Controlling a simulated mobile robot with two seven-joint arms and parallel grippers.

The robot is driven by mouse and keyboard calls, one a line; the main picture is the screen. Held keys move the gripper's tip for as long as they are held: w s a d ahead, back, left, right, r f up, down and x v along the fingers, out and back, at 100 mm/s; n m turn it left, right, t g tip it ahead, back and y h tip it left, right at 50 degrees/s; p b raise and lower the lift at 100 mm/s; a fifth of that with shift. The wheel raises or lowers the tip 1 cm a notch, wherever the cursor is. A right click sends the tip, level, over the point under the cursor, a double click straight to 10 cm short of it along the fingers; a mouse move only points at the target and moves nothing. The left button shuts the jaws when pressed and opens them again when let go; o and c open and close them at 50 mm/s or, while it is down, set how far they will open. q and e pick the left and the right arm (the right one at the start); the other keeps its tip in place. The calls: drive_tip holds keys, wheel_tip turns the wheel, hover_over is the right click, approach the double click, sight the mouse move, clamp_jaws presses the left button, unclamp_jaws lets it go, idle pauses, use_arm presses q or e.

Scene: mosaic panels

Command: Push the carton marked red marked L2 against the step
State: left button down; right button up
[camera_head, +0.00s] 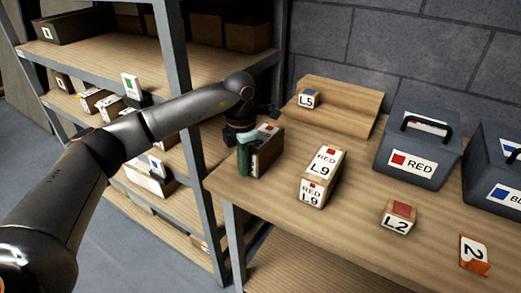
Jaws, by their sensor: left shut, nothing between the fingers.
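A small carton (398,219) with a red square on top and L2 on its front stands on the front right of the wooden bench. A brown carton (266,149) stands near the bench's left end; a red mark shows on its label, and the rest is hidden or too small to read. My left gripper (244,158) is shut, pointing down at the left side of this brown carton; I cannot tell whether it touches. The step (350,101) is a raised wooden block at the back of the bench, behind the cartons. My right gripper is not in view.
A carton marked RED L9 (322,177) stands mid-bench. A small L5 block (308,98) sits on the step. A grey box marked RED (412,145) and a blue-marked one (503,170) stand right. An orange-marked piece (474,253) lies at the front. Shelves (190,67) stand left.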

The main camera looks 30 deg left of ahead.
sight(261, 148)
use_arm(q)
drive_tip(key=shift+w, duration=0.15)
drive_tip(key=shift+w+d, duration=0.2)
drive_tip(key=shift+w, duration=1.45)
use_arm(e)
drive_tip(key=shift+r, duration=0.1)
use_arm(q)
drive_tip(key=shift+w, duration=0.3)
drive_tip(key=shift+w+d, duration=0.15)
drive_tip(key=shift+w, duration=1.5)
drive_tip(key=shift+w, duration=0.2)
drive_tip(key=shift+w, duration=0.2)
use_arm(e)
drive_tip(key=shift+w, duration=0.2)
